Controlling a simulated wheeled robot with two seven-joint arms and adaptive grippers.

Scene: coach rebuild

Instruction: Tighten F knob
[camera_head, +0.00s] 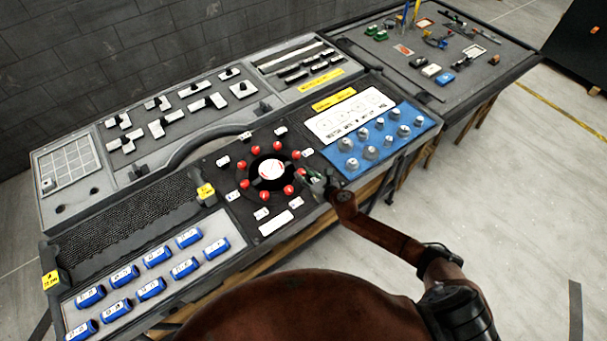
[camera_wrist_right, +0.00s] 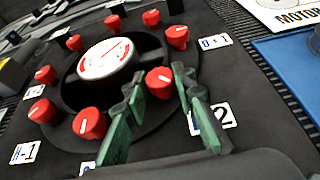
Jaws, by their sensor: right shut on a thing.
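Several red knobs with white marks stand in a ring around a round white-faced dial (camera_head: 271,169) on a dark panel; the ring also shows in the right wrist view, around the dial (camera_wrist_right: 106,58). My right gripper (camera_head: 309,178) reaches the right side of this ring. In the right wrist view its green fingers (camera_wrist_right: 160,88) are shut on a red knob (camera_wrist_right: 158,80), one finger on each side. A white label (camera_wrist_right: 212,118) near this knob is partly covered by a finger. I cannot read which knob is F. My left gripper is not in view.
Neighbouring red knobs (camera_wrist_right: 89,123) (camera_wrist_right: 177,37) stand close by on the ring. A blue panel with grey knobs (camera_head: 376,138) lies to the right. Blue blocks (camera_head: 151,288) sit on a white panel at the lower left. A further table (camera_head: 490,75) stands at the back right.

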